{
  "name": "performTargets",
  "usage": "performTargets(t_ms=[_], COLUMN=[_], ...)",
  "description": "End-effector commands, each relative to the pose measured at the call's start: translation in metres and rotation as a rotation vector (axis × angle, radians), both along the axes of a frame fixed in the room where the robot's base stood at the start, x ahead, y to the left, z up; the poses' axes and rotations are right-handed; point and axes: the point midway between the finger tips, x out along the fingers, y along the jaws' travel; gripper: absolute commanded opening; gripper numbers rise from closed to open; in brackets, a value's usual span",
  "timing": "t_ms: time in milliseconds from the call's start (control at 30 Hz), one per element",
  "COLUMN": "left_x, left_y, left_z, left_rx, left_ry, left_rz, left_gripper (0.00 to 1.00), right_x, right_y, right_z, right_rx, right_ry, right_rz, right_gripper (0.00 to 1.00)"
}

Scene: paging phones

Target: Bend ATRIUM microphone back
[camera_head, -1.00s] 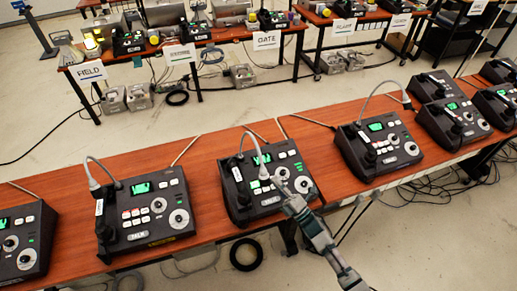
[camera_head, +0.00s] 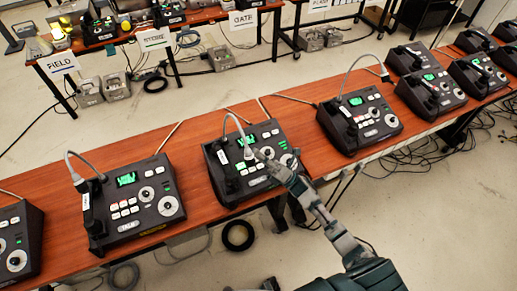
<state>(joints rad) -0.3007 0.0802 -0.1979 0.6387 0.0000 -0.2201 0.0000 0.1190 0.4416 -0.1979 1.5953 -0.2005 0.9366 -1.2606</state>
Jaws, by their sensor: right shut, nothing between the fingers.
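Of the paging phones, the middle console (camera_head: 236,191) has a grey gooseneck microphone (camera_head: 236,117) that arches up and bends over toward the console's lit screen. I cannot read an ATRIUM label on any console. My right gripper (camera_head: 270,165) reaches in from the lower right, over the middle console's buttons and dial. It is shut and empty, just right of the microphone's drooping end. I cannot tell whether it touches the microphone or the console. The gripper and wrist hide part of the console's right side. My left gripper is not in view.
The wooden table (camera_head: 183,158) also holds a left console (camera_head: 128,205) and a right console (camera_head: 360,122), each with a curved microphone. More consoles stand at far right. A back table carries signs reading FIELD (camera_head: 57,64), STORE (camera_head: 154,39) and GATE (camera_head: 243,19). Cables lie on the floor.

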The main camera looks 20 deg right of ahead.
Motion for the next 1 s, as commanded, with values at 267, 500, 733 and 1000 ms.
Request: performTargets(t_ms=[267,500,733,1000], left_x=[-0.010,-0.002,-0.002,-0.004], left_y=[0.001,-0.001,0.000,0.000], left_z=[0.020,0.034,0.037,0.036], left_rx=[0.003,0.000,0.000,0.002], left_ry=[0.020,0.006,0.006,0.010], left_rz=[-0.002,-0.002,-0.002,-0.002], left_gripper=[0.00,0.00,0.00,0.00], right_x=[0.028,0.049,0.057,0.057], right_y=[0.036,0.038,0.036,0.036], right_z=[0.045,0.072,0.080,0.080], right_rx=[0.002,0.000,0.000,0.001], right_ry=[-0.003,-0.001,0.001,0.001], right_rz=[0.002,0.000,0.001,0.001], right_gripper=[0.00,0.00,0.00,0.00])
